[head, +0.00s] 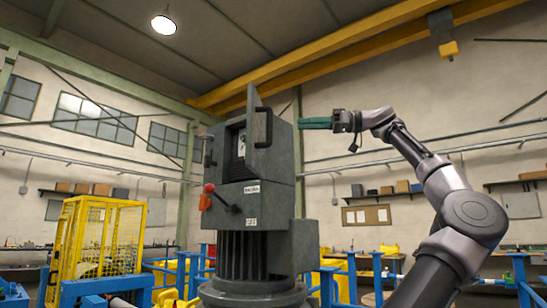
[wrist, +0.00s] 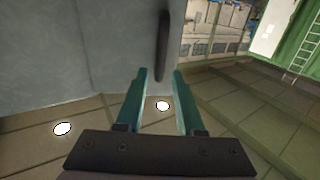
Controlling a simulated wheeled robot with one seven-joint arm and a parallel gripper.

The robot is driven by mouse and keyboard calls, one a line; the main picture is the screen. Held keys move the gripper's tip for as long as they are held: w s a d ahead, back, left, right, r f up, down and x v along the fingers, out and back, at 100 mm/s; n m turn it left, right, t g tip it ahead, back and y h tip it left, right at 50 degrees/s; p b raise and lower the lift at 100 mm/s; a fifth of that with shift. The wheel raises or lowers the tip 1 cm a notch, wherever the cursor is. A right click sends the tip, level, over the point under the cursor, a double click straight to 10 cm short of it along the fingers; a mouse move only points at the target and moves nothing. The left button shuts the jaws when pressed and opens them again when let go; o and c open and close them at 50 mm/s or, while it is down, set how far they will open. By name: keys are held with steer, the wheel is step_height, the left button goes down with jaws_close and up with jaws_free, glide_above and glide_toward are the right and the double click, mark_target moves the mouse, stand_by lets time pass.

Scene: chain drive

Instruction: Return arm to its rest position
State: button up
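My gripper (head: 316,123) has teal fingers and is just right of the upper part of a tall dark grey machine (head: 305,245) in the head view. In the wrist view my gripper (wrist: 160,72) has its two fingers apart, with nothing held between them. A black bar handle (wrist: 163,45) shows on the grey surface beyond the fingertips. Whether the fingers touch the machine cannot be told. My arm reaches up from the lower right, bent at the elbow. The machine's upper door bears a black handle (head: 263,127) and seems to stand out from the cabinet.
A red-knobbed lever (head: 209,188) sticks out on the machine's left front. A yellow mesh cage (head: 100,250) stands at the left, with blue railings around. A yellow overhead beam (head: 330,47) and a hanging hoist (head: 446,38) are above. Open air lies between machine and arm.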

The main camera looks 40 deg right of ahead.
steer(key=a+f+m+g+h, duration=0.15)
steer(key=a+f, duration=0.25)
steer(key=a, duration=0.5)
steer(key=w+a+f+m+h, duration=0.15)
steer(key=a+f, duration=0.25)
steer(key=a, duration=0.5)
steer(key=s+a+f+m+g+h, duration=0.15)
steer(key=a+f, duration=0.25)
steer(key=a, duration=0.5)
steer(key=w+a+f+m+g+h, duration=0.1)
steer(key=a+f+m+h, duration=0.1)
steer(key=f, duration=0.8)
steer(key=w+a+f+m+g+h, duration=0.1)
steer(key=a+f+m, duration=0.1)
steer(key=f, duration=0.8)
steer(key=w+a+f+m+g+h, duration=0.1)
steer(key=f+m, duration=0.3)
steer(key=f, duration=0.6)
steer(key=shift+w+a+f+h, duration=0.4)
steer(key=shift+w+a+h, duration=0.15)
steer(key=shift+a+h, duration=0.3)
